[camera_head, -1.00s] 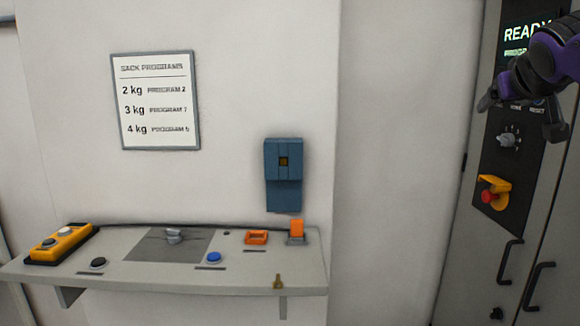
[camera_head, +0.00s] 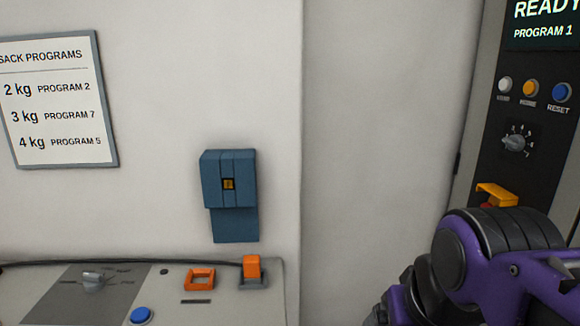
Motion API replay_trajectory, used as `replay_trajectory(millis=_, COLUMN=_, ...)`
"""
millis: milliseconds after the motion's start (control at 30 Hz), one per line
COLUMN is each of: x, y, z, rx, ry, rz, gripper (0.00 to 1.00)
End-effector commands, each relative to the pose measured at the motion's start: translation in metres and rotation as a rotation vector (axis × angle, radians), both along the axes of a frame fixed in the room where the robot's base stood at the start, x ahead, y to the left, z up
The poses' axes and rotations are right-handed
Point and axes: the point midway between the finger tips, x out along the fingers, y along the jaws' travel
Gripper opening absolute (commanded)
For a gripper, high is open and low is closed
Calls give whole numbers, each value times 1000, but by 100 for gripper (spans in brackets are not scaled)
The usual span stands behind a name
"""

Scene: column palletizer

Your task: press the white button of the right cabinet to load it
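The right cabinet (camera_head: 478,125) stands at the right edge with a dark control panel. Its white button (camera_head: 505,84) is at the left of a row, beside an orange button (camera_head: 530,88) and a blue RESET button (camera_head: 562,92). The display (camera_head: 545,22) above reads READY and PROGRAM 1. Nothing covers the white button. My purple and black arm (camera_head: 490,265) fills the lower right, below the button row. I cannot make out my gripper's fingers in this view.
A selector knob (camera_head: 515,143) sits below the buttons. A red button under a yellow guard (camera_head: 497,194) is partly hidden by my arm. A desk (camera_head: 225,312) with controls, a blue wall box (camera_head: 230,195) and a program sign (camera_head: 55,105) are at left.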

Motion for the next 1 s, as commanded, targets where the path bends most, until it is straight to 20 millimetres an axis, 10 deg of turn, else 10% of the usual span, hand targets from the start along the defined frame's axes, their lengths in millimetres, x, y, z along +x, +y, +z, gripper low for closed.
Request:
replay_trajectory(millis=133, x=0, y=0, z=0, rx=0, ry=-1, rz=0, gripper=81)
replay_trajectory(millis=600, x=1, y=0, z=1, rx=0, ry=-3, rz=0, gripper=0)
replay_trajectory(millis=1000, x=1, y=0, z=1, rx=0, ry=-3, rz=0, gripper=0)
